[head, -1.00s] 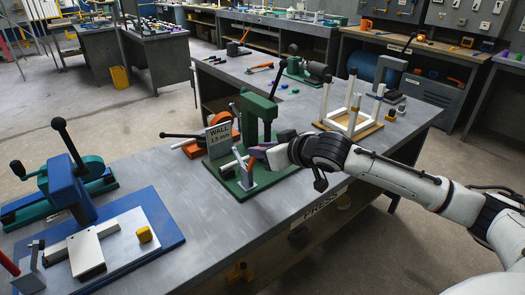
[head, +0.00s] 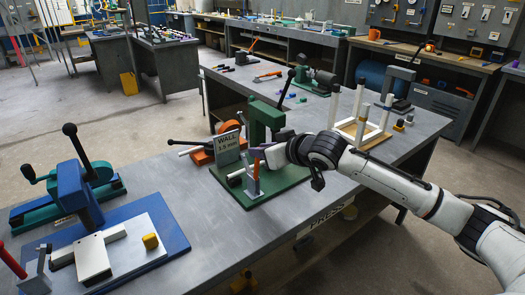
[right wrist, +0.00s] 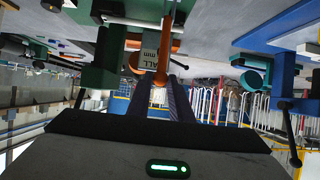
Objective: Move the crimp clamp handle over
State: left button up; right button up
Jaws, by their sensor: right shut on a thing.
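The crimp clamp stands at the front of a green press base plate (head: 285,183), beside the green press column (head: 262,120). Its slim orange-red handle (head: 257,172) rises from a grey bracket in the head view. My right gripper (head: 259,154) reaches in from the right and is shut on the handle's upper part. In the right wrist view, which looks upside down, the orange handle (right wrist: 163,60) runs between the two dark fingers of my right gripper (right wrist: 160,85). The fingers hide part of the grip. My left gripper is not in view.
A "WALL" sign block (head: 228,143) stands just left of the clamp. Behind it are an orange tool (head: 203,156) and a black lever. The bench between the presses is clear.

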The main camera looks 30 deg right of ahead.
jog(key=shift+w+d+r, duration=0.1)
jog(key=shift+w+r, duration=0.05)
jog(key=shift+w, duration=0.75)
jog(key=o, duration=0.9)
jog(key=shift+c, duration=0.2)
